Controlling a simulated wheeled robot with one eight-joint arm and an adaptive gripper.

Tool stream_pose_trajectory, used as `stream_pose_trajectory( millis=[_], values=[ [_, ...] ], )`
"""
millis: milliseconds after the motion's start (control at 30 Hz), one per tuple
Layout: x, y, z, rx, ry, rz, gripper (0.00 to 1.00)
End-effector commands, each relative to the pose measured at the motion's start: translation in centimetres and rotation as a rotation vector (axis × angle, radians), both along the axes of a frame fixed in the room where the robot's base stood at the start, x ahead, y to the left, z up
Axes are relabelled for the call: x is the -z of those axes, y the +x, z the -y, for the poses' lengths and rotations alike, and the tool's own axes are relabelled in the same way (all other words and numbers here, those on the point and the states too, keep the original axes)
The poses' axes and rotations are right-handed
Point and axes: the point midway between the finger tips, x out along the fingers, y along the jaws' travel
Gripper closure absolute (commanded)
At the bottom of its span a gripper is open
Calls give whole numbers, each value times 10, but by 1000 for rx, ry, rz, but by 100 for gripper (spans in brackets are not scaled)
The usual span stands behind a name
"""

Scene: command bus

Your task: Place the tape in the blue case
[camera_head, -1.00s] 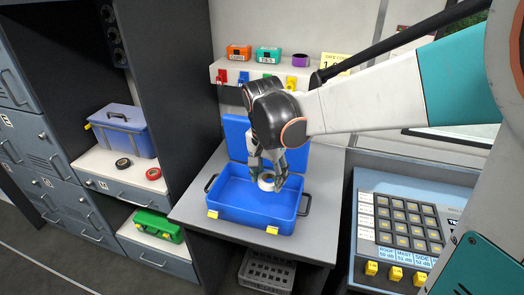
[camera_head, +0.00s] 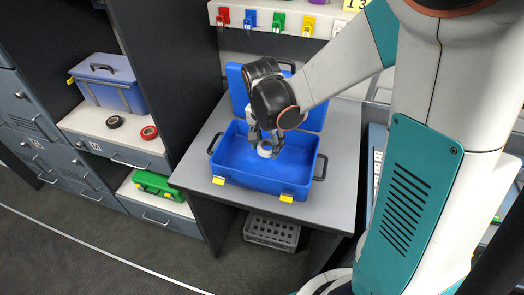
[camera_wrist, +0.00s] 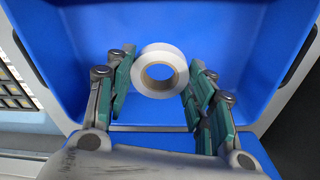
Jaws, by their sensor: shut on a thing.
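The blue case (camera_head: 240,182) stands open on the grey desk, its lid raised at the back and its two yellow latches at the front. My gripper (camera_head: 266,147) is over the inside of the case, pointing down. It is shut on a white roll of tape (camera_head: 265,150). In the wrist view the tape (camera_wrist: 160,52) sits between the far ends of the two green-padded fingers (camera_wrist: 158,85), with the blue inside of the case behind it. I cannot tell whether the tape touches the case floor.
A black tape roll (camera_head: 114,121) and a red one (camera_head: 149,132) lie on the shelf at left, near a blue-grey toolbox (camera_head: 112,92). A green case (camera_head: 158,184) is lower down. A grey crate (camera_head: 271,232) sits under the desk (camera_head: 335,205).

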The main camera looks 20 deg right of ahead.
Motion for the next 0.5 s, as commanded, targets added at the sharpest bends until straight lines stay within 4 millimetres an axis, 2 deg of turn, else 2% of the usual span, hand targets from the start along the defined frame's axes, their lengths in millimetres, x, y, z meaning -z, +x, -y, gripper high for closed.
stream_pose_trajectory(
  millis=[33, 333, 500],
  values=[
    [11, 0, 0, 0, 0, 0, 69],
    [31, 0, 0, 0, 0, 0, 69],
    [57, 1, 0, 0, 0, 0, 69]
  ],
)
